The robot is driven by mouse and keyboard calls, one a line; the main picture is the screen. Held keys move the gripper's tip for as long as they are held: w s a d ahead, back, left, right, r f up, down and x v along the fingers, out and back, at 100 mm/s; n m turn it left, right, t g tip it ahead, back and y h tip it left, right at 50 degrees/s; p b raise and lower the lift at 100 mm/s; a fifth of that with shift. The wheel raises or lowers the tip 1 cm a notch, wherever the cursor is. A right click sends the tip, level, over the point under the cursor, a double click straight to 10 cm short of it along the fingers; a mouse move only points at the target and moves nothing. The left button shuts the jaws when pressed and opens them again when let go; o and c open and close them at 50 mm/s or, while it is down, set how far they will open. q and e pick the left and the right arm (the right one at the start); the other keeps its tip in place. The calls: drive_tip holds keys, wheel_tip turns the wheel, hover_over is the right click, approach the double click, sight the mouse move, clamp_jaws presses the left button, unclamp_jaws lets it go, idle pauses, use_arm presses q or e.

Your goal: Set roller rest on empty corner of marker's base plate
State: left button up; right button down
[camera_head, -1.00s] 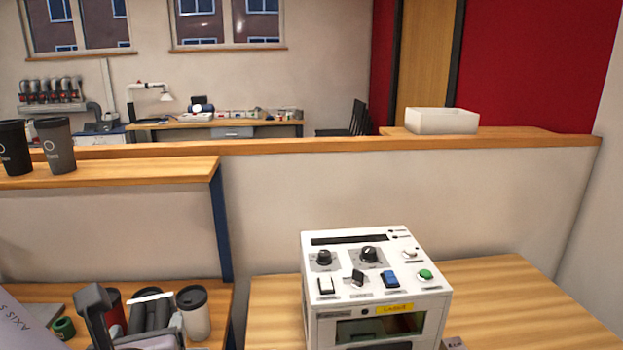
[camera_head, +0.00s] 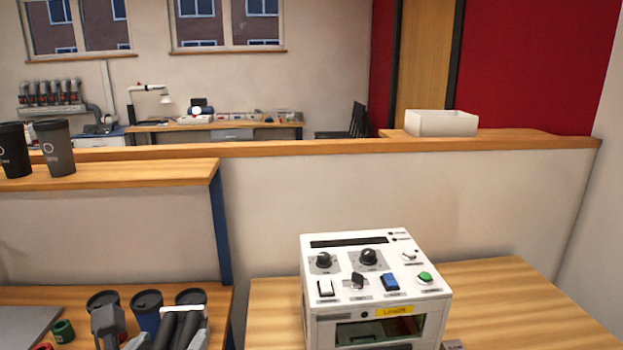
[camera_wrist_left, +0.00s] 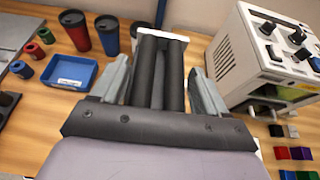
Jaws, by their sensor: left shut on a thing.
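The roller rest (camera_head: 180,328), with black rollers and a white end plate, is at the lower left of the head view. My left gripper (camera_head: 150,332) is shut on it. In the left wrist view the roller rest (camera_wrist_left: 173,75) lies between the two grey fingers, in front of the tumblers. The laser marker (camera_head: 375,285), a white box with knobs and buttons, stands to its right, apart from it. It also shows at the right of the left wrist view (camera_wrist_left: 268,55). The marker's base plate and its corners cannot be made out clearly. My right gripper is not in view.
Tumblers, including a blue one (camera_wrist_left: 107,35) and a red one (camera_wrist_left: 75,32), stand behind the roller rest. A blue tray (camera_wrist_left: 70,72) and small rings are left of it. Small coloured blocks (camera_wrist_left: 282,153) lie near the marker. The wooden table (camera_head: 500,290) is clear right of the marker.

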use_arm(q)
wheel_tip(320, 180, down, 7)
drive_tip(key=a+m+h, duration=0.1)
drive_tip(key=a, duration=0.1)
drive_tip(key=shift+s+a+m+h, duration=0.25)
drive_tip(key=shift+s+m+h, duration=0.05)
drive_tip(key=shift+s+h, duration=0.1)
drive_tip(key=shift+r, duration=0.15)
idle(0.3)
